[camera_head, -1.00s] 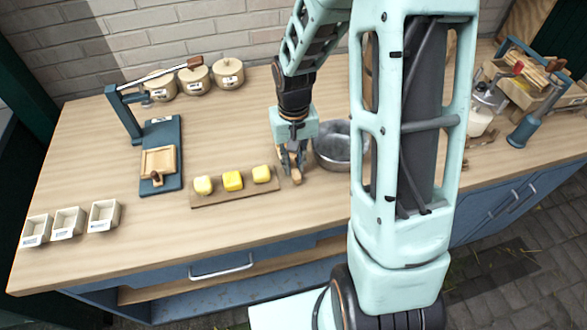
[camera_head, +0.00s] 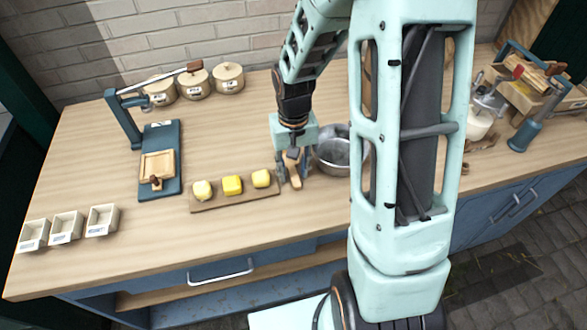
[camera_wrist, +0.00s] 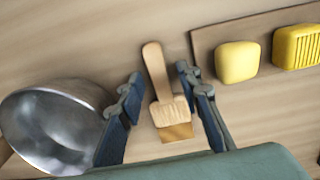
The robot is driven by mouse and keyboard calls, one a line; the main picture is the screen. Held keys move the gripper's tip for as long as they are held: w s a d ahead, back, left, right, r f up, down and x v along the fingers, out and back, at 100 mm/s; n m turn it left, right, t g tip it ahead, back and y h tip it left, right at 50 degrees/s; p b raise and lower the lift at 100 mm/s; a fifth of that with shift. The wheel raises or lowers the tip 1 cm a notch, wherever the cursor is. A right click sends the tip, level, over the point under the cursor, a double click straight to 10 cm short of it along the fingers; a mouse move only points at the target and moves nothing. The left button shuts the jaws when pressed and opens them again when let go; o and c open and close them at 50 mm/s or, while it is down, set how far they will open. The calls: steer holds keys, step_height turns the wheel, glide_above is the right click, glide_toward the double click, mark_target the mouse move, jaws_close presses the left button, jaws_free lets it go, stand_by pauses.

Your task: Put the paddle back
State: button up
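A small light wooden paddle (camera_wrist: 170,100) with a rounded handle and a broad ribbed, darker-ended part shows in the wrist view. In the head view the paddle (camera_head: 294,170) is beside the board of butter, partly hidden by my gripper. My gripper (camera_head: 293,178) points down over it. In the wrist view my gripper (camera_wrist: 160,88) is open, with one finger on each side of the paddle and visible gaps to both. The paddle appears to lie on the table.
A metal bowl (camera_wrist: 55,125) is close to one finger; a board (camera_head: 236,196) with yellow butter pieces is on the other side. A blue press (camera_head: 163,185), several small boxes (camera_head: 66,225) and lidded pots (camera_head: 194,83) stand left. A wooden crate (camera_head: 528,92) with tools is right.

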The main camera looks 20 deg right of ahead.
mark_target(293, 173)
step_height(293, 173, up, 12)
stand_by(0.4)
steer(key=shift+r, duration=0.1)
stand_by(0.3)
